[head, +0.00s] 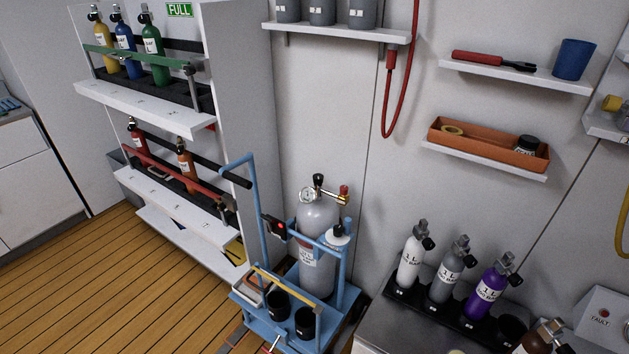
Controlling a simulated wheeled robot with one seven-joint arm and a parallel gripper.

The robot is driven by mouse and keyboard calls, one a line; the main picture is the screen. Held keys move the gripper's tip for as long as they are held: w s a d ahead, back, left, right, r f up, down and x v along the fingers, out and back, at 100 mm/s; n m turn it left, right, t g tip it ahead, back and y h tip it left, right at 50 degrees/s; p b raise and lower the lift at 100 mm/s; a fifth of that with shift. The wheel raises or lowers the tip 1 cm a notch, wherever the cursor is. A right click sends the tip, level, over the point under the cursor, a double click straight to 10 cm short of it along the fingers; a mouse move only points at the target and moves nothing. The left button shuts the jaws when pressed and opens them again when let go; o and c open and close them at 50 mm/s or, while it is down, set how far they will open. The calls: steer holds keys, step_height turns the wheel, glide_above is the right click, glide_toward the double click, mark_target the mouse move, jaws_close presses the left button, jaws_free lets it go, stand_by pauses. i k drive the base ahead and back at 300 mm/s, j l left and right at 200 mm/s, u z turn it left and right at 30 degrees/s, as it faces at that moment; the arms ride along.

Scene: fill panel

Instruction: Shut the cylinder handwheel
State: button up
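A large grey cylinder (317,245) stands upright in a blue trolley (256,215) near the wall. Its valve is on top, with a small dark handwheel (319,180) at the highest point. A round white-faced gauge (307,195) sits left of the valve, and a brass fitting with a red end (343,193) points right. How far the handwheel is turned cannot be told. My gripper is not in this view, and nothing is seen touching the handwheel.
Two black cups (278,304) sit low on the trolley. A rack (140,95) of small coloured cylinders stands left. A bench at right holds a black holder (405,290) with small bottles. Shelves (515,77) and a red hose (402,95) are on the wall. Wooden floor (90,270) is clear.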

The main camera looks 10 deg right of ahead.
mark_target(317, 178)
steer(key=i+j+z, duration=0.1)
steer(key=z, duration=0.35)
steer(key=i+j+z, duration=0.1)
steer(key=j+z, duration=0.15)
steer(key=i+j+z, duration=0.1)
steer(key=j+z, duration=0.45)
steer(key=i+j+z, duration=0.1)
steer(key=j, duration=0.65)
steer(key=i+j, duration=0.1)
steer(key=j, duration=0.65)
steer(key=i+j+z, duration=0.15)
steer(key=j, duration=0.6)
